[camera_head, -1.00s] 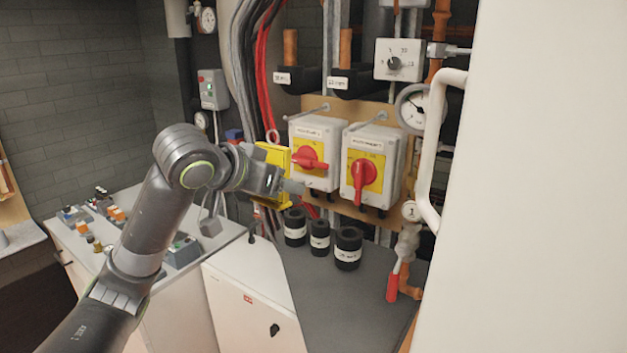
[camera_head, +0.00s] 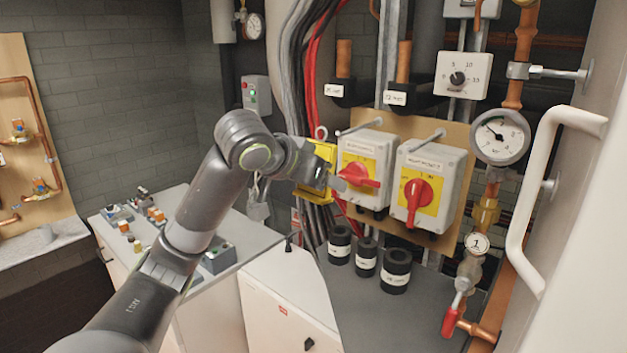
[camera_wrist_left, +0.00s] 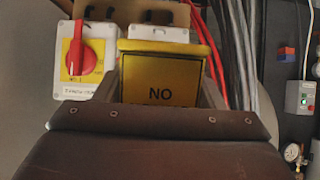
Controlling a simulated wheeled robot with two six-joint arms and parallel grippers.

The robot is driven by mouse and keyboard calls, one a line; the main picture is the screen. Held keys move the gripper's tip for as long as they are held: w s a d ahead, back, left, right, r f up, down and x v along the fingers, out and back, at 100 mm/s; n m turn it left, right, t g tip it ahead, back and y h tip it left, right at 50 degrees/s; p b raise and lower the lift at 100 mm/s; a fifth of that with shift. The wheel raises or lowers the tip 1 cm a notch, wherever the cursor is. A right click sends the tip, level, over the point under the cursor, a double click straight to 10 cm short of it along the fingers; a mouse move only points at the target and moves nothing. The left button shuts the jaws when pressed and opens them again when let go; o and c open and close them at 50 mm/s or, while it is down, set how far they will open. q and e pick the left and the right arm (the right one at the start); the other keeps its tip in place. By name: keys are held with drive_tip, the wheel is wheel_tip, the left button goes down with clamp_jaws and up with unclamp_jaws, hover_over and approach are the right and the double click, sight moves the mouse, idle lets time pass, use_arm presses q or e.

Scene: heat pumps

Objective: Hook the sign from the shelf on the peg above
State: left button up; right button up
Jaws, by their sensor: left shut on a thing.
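A yellow sign (camera_head: 326,154) with a metal ring (camera_head: 320,132) on top is held upright just left of the left red-and-yellow rotary switch (camera_head: 365,166). My left gripper (camera_head: 318,178) is shut on it. In the left wrist view the sign (camera_wrist_left: 163,80) shows the word "NO"; its lower text is hidden. A metal peg (camera_head: 360,127) sticks out above the left switch, and another peg (camera_head: 428,138) above the right switch (camera_head: 420,195). The ring is level with the left peg's tip and appears apart from it. My right gripper is not in view.
Several black insulation pieces (camera_head: 366,256) stand on the grey shelf top (camera_head: 370,310) below the switches. A pressure gauge (camera_head: 500,136) and a white handle (camera_head: 540,200) are at the right. Cables (camera_head: 308,60) run behind the sign. A padlock (camera_head: 257,208) hangs at the left.

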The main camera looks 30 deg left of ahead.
sight(349, 178)
use_arm(q)
drive_tip(key=shift+w+d+f, duration=0.1)
drive_tip(key=shift+w+d, duration=0.1)
drive_tip(key=shift+w, duration=0.8)
drive_tip(key=shift+w+d+f, duration=0.1)
drive_tip(key=shift+w+d, duration=0.05)
drive_tip(key=shift+w, duration=0.85)
drive_tip(key=shift+w+d+f, duration=0.1)
drive_tip(key=shift+w+d, duration=0.1)
drive_tip(key=shift+w, duration=0.8)
drive_tip(key=shift+w+f, duration=0.5)
drive_tip(key=shift+w, duration=0.05)
drive_tip(key=o, duration=1)
drive_tip(key=shift+o, duration=0.2)
